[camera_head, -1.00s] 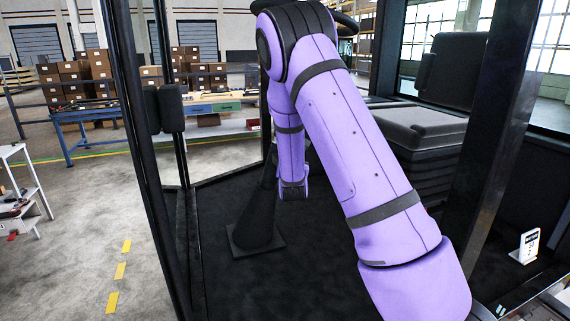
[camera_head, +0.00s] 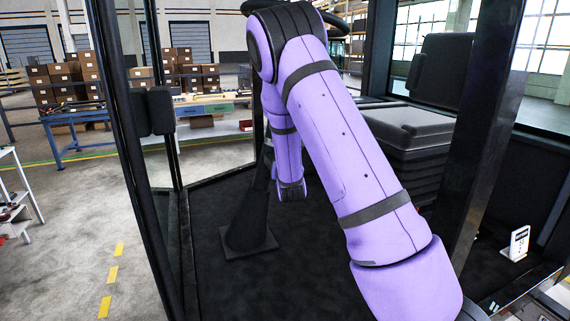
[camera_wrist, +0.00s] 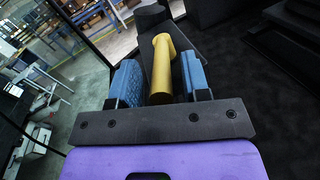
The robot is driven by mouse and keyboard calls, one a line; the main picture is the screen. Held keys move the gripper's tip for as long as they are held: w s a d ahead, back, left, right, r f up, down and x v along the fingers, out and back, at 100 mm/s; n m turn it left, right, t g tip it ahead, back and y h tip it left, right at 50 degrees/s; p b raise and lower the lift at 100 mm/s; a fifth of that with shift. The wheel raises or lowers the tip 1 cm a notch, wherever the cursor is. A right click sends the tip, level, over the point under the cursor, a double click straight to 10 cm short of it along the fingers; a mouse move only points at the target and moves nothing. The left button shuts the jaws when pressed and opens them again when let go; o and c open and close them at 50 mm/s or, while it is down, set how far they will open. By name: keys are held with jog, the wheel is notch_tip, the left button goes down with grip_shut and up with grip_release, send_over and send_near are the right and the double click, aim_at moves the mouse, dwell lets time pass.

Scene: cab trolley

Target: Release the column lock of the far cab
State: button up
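In the wrist view, a yellow cylindrical handle (camera_wrist: 162,68) with a wider round end lies between the two blue fingers of my gripper (camera_wrist: 157,78). Thin gaps seem to show on both sides of it, so the fingers are open around it. A dark column (camera_wrist: 188,40) is behind the handle. In the head view, the black steering column (camera_head: 250,205) leans upward from a square foot on the cab floor. My purple arm hides its upper part, the handle and the gripper fingers. Part of the dark steering wheel (camera_head: 345,22) shows above the arm.
The dark seat (camera_head: 410,125) stands to the right of my arm. Black cab posts (camera_head: 480,130) stand on both sides. A small white device (camera_head: 517,243) is at lower right. A workbench (camera_head: 205,120) and stacked cartons (camera_head: 70,80) are outside. Dark cab floor is open around the column foot.

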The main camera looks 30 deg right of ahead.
jog(key=v, duration=1.1)
